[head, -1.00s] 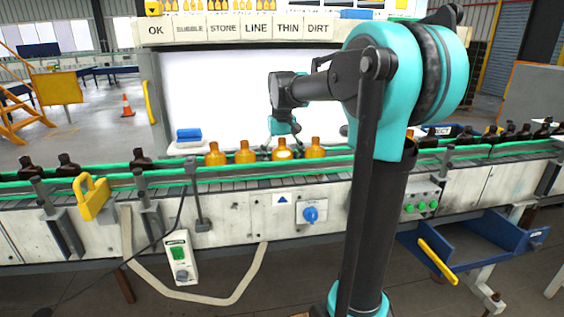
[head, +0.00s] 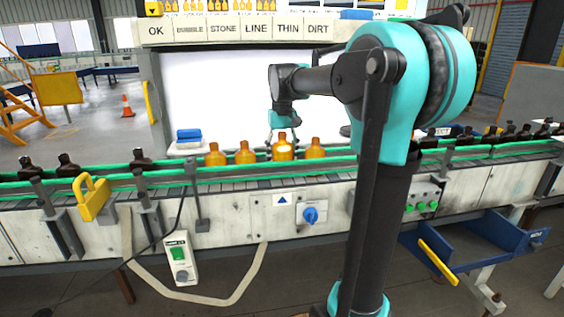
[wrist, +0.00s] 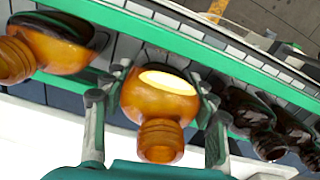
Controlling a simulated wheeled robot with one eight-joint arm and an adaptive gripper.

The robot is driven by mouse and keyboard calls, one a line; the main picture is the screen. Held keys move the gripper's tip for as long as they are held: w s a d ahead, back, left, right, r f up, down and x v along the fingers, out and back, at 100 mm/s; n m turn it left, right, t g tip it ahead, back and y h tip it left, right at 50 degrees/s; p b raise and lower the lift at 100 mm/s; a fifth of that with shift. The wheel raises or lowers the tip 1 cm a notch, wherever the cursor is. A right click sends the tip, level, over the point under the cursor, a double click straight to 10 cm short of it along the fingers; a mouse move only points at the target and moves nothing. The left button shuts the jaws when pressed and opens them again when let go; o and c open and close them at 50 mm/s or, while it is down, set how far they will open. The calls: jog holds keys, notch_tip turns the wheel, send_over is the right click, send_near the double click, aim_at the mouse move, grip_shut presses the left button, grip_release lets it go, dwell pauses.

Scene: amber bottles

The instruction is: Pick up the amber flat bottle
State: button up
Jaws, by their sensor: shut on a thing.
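The amber flat bottle (head: 282,151) is third from the left in a short row of amber bottles on the conveyor. In the head view it stands a little higher than its neighbours and looks upright. In the wrist view the bottle (wrist: 160,137) sits between the two fingers, its ribbed neck toward the palm and a bright glare on its body. My gripper (wrist: 160,88) is shut on it, one finger on each side.
Amber bottles stand close by: two to the left (head: 241,153) and one to the right (head: 315,149). Dark bottles (wrist: 256,124) are near in the wrist view. Green rails (head: 240,171) edge the conveyor. A labelled sign panel (head: 237,30) hangs above.

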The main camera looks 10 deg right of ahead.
aim_at(282, 132)
notch_tip(282, 132, up, 9)
jog(key=shift+r, duration=0.15)
jog(key=s, duration=1.9)
jog(key=shift+s, duration=0.3)
